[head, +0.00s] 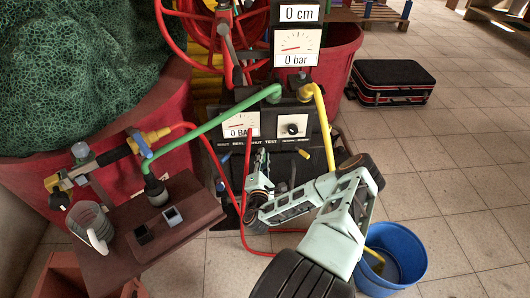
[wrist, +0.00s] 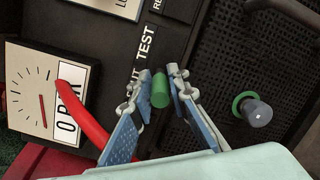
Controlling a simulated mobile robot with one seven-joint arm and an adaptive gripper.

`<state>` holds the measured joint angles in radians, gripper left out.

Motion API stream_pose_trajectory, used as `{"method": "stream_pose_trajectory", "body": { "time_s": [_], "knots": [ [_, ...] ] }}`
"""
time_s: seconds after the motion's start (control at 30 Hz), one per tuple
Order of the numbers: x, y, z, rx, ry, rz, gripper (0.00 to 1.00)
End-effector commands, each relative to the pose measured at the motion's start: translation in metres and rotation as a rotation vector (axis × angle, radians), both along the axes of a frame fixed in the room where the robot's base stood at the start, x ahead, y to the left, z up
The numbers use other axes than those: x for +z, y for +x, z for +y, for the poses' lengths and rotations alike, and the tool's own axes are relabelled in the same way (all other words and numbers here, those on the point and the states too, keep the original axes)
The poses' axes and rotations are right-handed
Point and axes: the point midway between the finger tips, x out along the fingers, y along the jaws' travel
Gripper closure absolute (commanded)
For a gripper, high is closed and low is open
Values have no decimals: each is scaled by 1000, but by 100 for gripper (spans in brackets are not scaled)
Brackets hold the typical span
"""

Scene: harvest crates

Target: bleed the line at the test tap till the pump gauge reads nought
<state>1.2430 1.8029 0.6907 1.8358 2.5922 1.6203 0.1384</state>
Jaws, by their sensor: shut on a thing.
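The black pump panel (head: 278,160) bears labels reading SHUT and TEST. Its lower gauge (head: 240,125) reads 0 BAR; the gauge also shows at the left of the wrist view (wrist: 44,92), turned sideways, with a red needle. My gripper (wrist: 161,88) is at the panel below that gauge in the head view, its two fingers closed on a small green tap knob (wrist: 160,92) beside the TEST label. In the head view my gripper (head: 262,160) hides the knob. An upper gauge (head: 297,47) reads 0 bar, under a 0 cm display (head: 299,13).
A grey knob with a green collar (wrist: 255,110) is right of my gripper. A red hose (wrist: 80,105) crosses near the left finger. A blue bucket (head: 410,245) stands beside my arm. A clear jug (head: 91,223) is on the brown stand (head: 185,225). A black case (head: 390,80) lies at right on open floor.

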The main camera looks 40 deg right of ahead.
Motion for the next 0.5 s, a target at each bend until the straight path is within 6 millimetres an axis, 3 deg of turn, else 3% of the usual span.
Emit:
{"method": "stream_pose_trajectory", "body": {
  "time_s": [0.5],
  "knots": [
    [3,4,2,-101,-4,-3,100]
  ]
}}
